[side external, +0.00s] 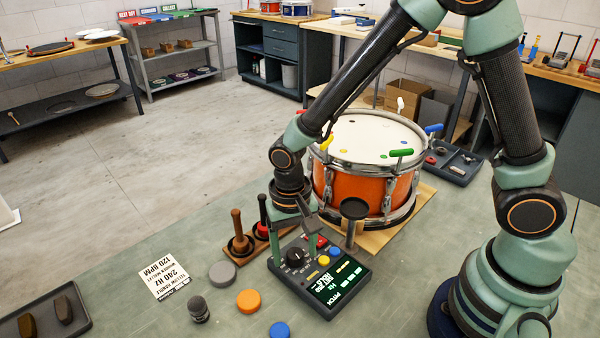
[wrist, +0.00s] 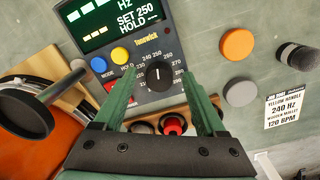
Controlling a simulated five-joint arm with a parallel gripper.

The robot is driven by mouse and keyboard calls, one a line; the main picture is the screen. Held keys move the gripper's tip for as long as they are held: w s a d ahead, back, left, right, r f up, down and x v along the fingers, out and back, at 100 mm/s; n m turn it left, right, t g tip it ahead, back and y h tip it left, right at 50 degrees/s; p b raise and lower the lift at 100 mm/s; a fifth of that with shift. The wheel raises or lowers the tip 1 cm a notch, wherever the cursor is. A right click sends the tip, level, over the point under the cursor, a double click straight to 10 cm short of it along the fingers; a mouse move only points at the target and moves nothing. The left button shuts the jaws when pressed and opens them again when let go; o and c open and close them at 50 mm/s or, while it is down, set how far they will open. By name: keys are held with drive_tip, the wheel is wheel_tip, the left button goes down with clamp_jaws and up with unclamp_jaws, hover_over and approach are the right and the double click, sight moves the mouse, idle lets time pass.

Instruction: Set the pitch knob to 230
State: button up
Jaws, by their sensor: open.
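The pitch knob (side external: 296,256) is a round black dial on the dark tuner box (side external: 345,297). In the wrist view the knob (wrist: 158,76) shows a white pointer line aimed up at about the 250 mark. The display (wrist: 112,20) reads SET 250, with dashes beside HOLD. My gripper (side external: 294,238) is over the knob end of the box, pointing down. In the wrist view my gripper (wrist: 157,82) is open, with one green finger on each side of the knob. I cannot tell whether either finger touches it.
An orange drum (side external: 362,190) with coloured handles stands behind the box. A mallet rack (side external: 250,240) is close beside my gripper. A dark round pad on a post (side external: 354,209) rises near the box. Grey (side external: 222,272), orange (side external: 248,301) and blue (side external: 279,330) discs lie left.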

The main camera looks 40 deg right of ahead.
clamp_jaws()
drive_tip(key=shift+n, duration=0.4)
drive_tip(key=n, duration=0.5)
drive_tip(key=shift+n, duration=0.3)
drive_tip(key=n, duration=0.5)
drive_tip(key=shift+t, duration=0.3)
drive_tip(key=shift+n, duration=0.3)
